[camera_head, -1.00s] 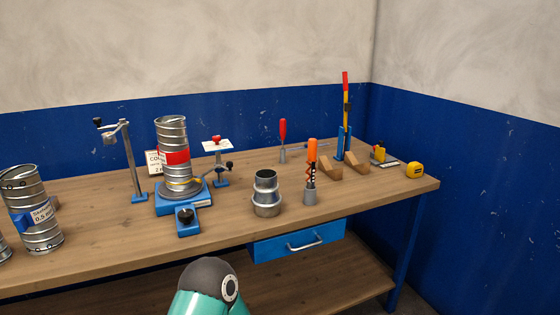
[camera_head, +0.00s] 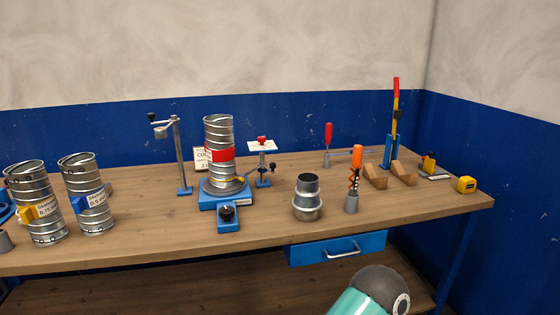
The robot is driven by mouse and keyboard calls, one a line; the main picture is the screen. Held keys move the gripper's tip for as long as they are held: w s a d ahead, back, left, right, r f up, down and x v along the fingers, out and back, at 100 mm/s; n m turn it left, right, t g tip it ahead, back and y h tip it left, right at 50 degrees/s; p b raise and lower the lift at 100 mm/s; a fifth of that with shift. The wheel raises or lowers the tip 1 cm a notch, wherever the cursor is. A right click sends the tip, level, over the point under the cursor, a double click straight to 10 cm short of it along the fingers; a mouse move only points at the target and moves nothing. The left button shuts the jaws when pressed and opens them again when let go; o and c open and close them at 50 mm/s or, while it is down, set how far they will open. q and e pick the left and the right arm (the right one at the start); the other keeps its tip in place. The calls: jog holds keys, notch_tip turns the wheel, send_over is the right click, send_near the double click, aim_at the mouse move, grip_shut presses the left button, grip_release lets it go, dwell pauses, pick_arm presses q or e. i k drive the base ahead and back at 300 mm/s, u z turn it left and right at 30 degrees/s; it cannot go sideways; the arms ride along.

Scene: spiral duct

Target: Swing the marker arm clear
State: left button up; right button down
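A grey post stand (camera_head: 180,155) with a short arm at its top and a black knob stands on the bench, left of the spiral duct. Its arm points left, away from the duct; I cannot tell for certain that this is the marker arm. The ribbed metal spiral duct (camera_head: 218,135) with a red band stands upright on a blue turntable base (camera_head: 222,203). Right of the duct is a small blue stand with a white plate and red knob (camera_head: 262,146). Neither gripper shows; only a teal link of mine is at the bottom right.
Two labelled duct pieces (camera_head: 34,205) (camera_head: 86,195) stand at the left. A metal reducer (camera_head: 308,198), an orange-handled tool (camera_head: 355,170), wooden blocks (camera_head: 374,178) and a yellow tape measure (camera_head: 466,185) stand to the right. The bench front between duct pieces and turntable is clear.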

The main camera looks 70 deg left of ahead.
aim_at(272, 166)
jog(key=z, duration=0.1)
jog(key=i, duration=1.5)
jog(key=z, duration=1.25)
jog(key=i, duration=0.15)
jog(key=u, duration=3.65)
jog(key=i, duration=0.6)
jog(key=z, duration=0.2)
jog(key=k, duration=0.55)
jog(key=u, duration=0.2)
